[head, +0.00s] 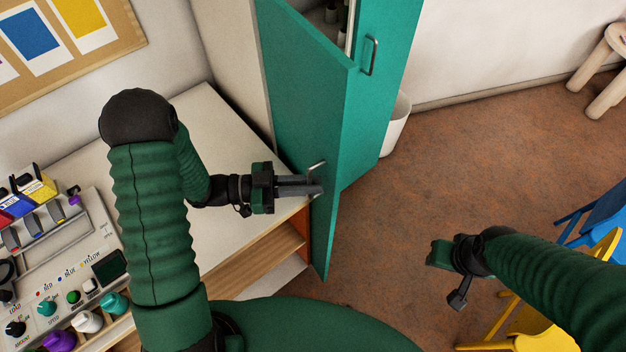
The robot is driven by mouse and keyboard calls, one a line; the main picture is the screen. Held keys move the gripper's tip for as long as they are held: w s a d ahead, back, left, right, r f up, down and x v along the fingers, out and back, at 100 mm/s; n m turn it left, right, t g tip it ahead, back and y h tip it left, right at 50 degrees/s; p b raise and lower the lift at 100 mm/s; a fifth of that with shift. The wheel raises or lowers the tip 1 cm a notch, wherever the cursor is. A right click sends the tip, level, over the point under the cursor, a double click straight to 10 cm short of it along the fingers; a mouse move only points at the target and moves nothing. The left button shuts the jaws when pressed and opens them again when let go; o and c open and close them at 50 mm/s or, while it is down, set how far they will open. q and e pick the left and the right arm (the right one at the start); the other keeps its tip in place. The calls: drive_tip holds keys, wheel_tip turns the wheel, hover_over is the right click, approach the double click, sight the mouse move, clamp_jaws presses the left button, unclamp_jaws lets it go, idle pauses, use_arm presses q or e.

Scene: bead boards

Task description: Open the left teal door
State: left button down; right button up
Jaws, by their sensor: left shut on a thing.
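The left teal door (305,95) of a tall cabinet is in the upper middle of the head view. It stands partly open, swung out toward me, and a gap above its top edge shows the inside. Its metal handle (316,167) is near its free edge. My left gripper (316,187) is shut on this handle, with its fingers pointing right. The right teal door (385,85), with its own handle (371,56), looks closed.
A white-topped counter (235,130) with wooden shelves is left of the door, close to its lower part. A control panel (60,250) with knobs is on the left. A white bin (398,125) stands beyond the cabinet. Blue and yellow chairs (535,325) are at the right. The brown floor between is clear.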

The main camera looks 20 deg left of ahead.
use_arm(q)
drive_tip(key=shift+s, duration=0.1)
use_arm(e)
drive_tip(key=shift+w+d, duration=0.1)
drive_tip(key=shift+d, duration=0.1)
use_arm(q)
drive_tip(key=shift+a+f, duration=0.1)
drive_tip(key=shift+a, duration=0.05)
use_arm(e)
drive_tip(key=shift+f, duration=0.1)
use_arm(q)
drive_tip(key=c, duration=1.8)
unclamp_jaws()
drive_tip(key=shift+s+a, duration=0.1)
drive_tip(key=shift+o, duration=0.2)
drive_tip(key=b+v, duration=0.1)
drive_tip(key=v, duration=1.6)
drive_tip(key=shift+s+a, duration=0.15)
drive_tip(key=shift+s, duration=0.05)
use_arm(e)
drive_tip(key=shift+a+f, duration=0.25)
drive_tip(key=shift+f, duration=0.1)
use_arm(q)
drive_tip(key=shift+a, duration=0.1)
